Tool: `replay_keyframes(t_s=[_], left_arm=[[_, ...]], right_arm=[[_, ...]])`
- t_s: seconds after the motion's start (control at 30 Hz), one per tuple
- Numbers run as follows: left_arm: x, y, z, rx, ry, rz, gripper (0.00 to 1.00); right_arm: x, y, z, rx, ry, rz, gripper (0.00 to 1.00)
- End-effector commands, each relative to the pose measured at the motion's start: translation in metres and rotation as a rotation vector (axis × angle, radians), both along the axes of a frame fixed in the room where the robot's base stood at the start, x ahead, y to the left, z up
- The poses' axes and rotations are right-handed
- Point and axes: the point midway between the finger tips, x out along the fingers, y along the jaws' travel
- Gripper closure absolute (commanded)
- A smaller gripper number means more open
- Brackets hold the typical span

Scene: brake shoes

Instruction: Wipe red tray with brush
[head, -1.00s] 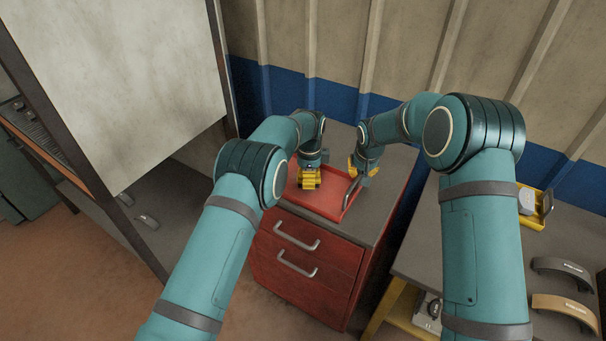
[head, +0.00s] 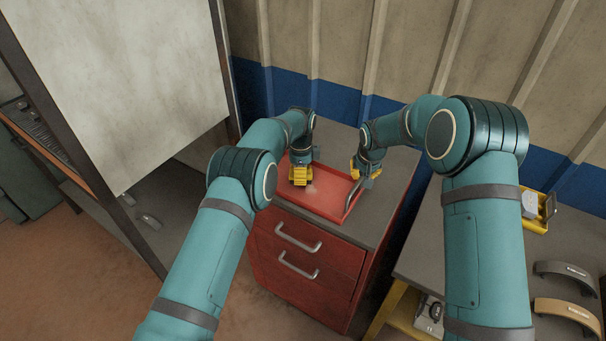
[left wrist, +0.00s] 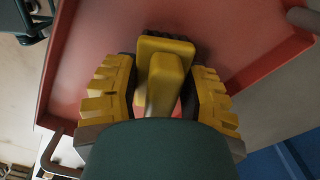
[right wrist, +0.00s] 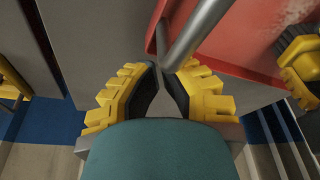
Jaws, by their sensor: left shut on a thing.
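The red tray (head: 328,205) lies on top of the red drawer cabinet and has a grey metal handle (right wrist: 205,32) at its right end. My left gripper (head: 300,180) is over the left part of the tray. It is shut on the brush (left wrist: 165,62), whose yellow handle shows between the fingers in the left wrist view; its bristles are mostly hidden. A pale dusty patch (right wrist: 285,28) marks the tray floor beside the left gripper. My right gripper (right wrist: 168,75) is at the tray's right end, its fingertips closed around the metal handle.
The red drawer cabinet (head: 305,262) has a grey top with some bare room behind and right of the tray. A dark workbench (head: 480,245) with brake shoes (head: 567,312) stands at the right. A wall is behind, and a pale panel (head: 120,80) stands left.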

Motion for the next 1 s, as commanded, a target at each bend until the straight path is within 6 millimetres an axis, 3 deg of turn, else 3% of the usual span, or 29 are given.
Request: replay_keyframes(t_s=[0.27,0.8,1.0], left_arm=[[0.0,0.0,0.006,-0.001,-0.001,0.0,0.94],[0.0,0.0,0.053,-0.001,-0.002,0.0,0.94],[0.0,0.0,0.061,-0.001,0.0,0.0,0.94]], right_arm=[[0.0,0.0,0.0,0.0,0.0,0.0,1.0],[0.0,0.0,0.0,0.0,0.0,0.0,1.0],[0.0,0.0,0.0,0.0,0.0,0.0,1.0]])
